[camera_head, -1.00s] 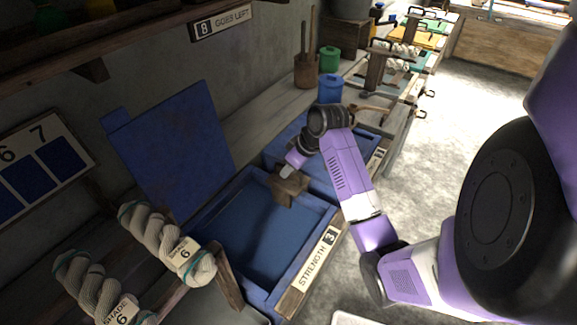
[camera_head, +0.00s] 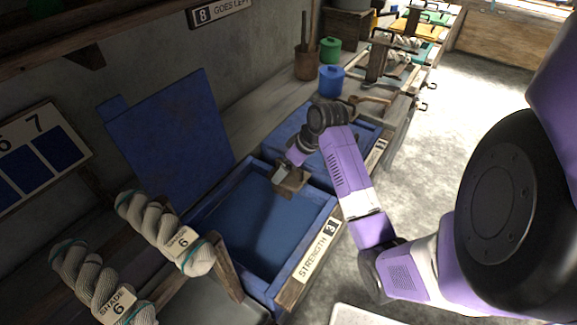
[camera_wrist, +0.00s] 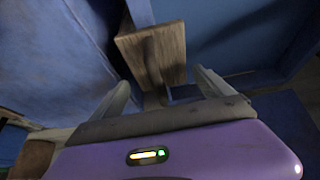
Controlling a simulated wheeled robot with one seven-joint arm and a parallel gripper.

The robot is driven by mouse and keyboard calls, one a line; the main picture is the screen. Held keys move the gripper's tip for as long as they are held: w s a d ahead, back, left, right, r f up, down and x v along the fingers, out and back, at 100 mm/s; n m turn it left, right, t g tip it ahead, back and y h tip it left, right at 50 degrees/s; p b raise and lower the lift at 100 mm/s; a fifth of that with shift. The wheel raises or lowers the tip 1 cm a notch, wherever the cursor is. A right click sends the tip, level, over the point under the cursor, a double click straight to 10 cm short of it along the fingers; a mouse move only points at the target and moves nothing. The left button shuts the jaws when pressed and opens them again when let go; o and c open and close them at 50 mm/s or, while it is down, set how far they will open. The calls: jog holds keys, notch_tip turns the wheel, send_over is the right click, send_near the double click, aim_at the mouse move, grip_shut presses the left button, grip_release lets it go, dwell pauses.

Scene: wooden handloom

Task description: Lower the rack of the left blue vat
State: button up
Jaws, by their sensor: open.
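The left blue vat (camera_head: 325,228) stands with its lid (camera_head: 170,140) raised at the back and dark blue liquid inside. Its front label reads STRENGTH 3. Two pale skeins (camera_head: 160,230) tagged 6 hang beside it on the left, with a wooden post (camera_head: 228,268) by them. A brown wooden block (camera_head: 293,183) shows at the vat's far right corner; I cannot tell whether it belongs to the rack. My gripper (camera_head: 281,174) is open at this block. In the wrist view the block (camera_wrist: 150,50) lies just ahead of the spread fingers (camera_wrist: 163,88).
A second blue vat (camera_head: 350,150) adjoins on the right, partly under my arm. Behind are a blue jar (camera_head: 331,80), a green jar (camera_head: 330,50) and a wooden pot with sticks (camera_head: 306,65). A shade board (camera_head: 40,160) is at left. The floor at right is clear.

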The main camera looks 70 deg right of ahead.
jog(key=shift+r, duration=0.1)
notch_tip(320, 180, up, 7)
jog(key=p, duration=0.7)
jog(key=shift+d, duration=0.1)
dwell(0.4)
